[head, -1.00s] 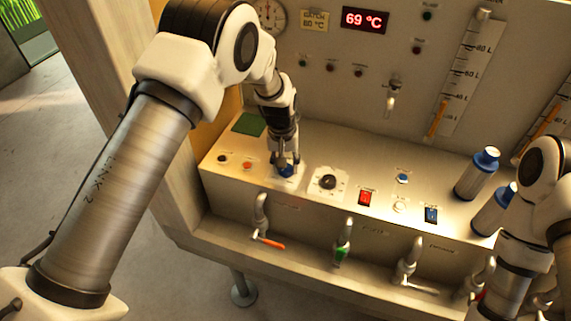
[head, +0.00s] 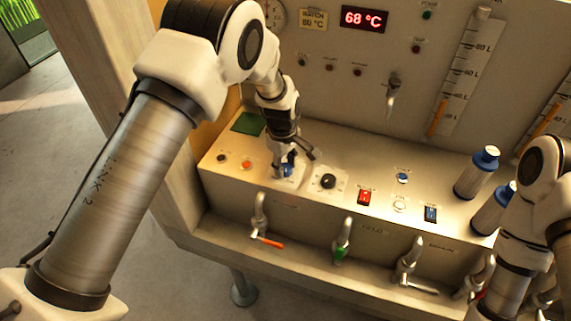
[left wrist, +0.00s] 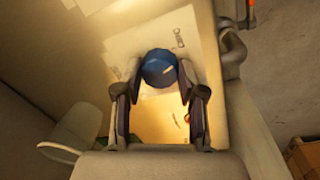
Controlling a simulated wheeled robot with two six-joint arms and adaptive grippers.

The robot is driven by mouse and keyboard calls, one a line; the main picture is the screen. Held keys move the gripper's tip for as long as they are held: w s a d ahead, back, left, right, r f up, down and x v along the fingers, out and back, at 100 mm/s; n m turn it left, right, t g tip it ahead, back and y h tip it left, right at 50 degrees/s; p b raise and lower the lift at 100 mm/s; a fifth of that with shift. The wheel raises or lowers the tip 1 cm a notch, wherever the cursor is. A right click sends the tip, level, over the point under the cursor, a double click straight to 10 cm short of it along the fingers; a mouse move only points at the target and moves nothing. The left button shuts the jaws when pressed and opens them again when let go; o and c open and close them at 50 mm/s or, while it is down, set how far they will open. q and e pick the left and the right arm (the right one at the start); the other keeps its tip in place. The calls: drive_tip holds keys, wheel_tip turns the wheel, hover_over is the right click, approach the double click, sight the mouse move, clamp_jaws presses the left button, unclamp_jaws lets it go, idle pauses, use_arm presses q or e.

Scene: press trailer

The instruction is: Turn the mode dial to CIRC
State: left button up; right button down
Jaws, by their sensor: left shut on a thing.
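The blue mode dial (head: 289,171) sits on a pale plate on the sloped panel, partly hidden by my left gripper (head: 291,162) in the head view. In the left wrist view the round blue dial (left wrist: 159,69) lies between the fingertips of my left gripper (left wrist: 158,90), which is shut on it. A small pale mark shows on the dial's top, right of its middle. A printed label that seems to read CIRC (left wrist: 180,38) lies beyond the dial, up and to the right. My right arm stands at the right edge; its gripper does not show.
A black knob (head: 328,181) on a white plate is just right of the dial. A red switch (head: 367,197), blue switch (head: 431,214) and orange button (head: 246,165) share the panel. Several taps hang below its front edge. Blue-capped bottles (head: 476,174) stand at the right. The display (head: 364,18) reads 68 °C.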

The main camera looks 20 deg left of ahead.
use_arm(q)
drive_tip(key=shift+s+f+n, duration=0.15)
drive_tip(key=shift+f+n, duration=0.05)
drive_tip(key=shift+n, duration=1)
drive_tip(key=o, duration=1)
drive_tip(key=shift+o, duration=0.7)
drive_tip(key=shift+a, duration=0.1)
wheel_tip(320, 180, up, 12)
drive_tip(key=shift+s, duration=0.25)
drive_tip(key=shift+a, duration=0.1)
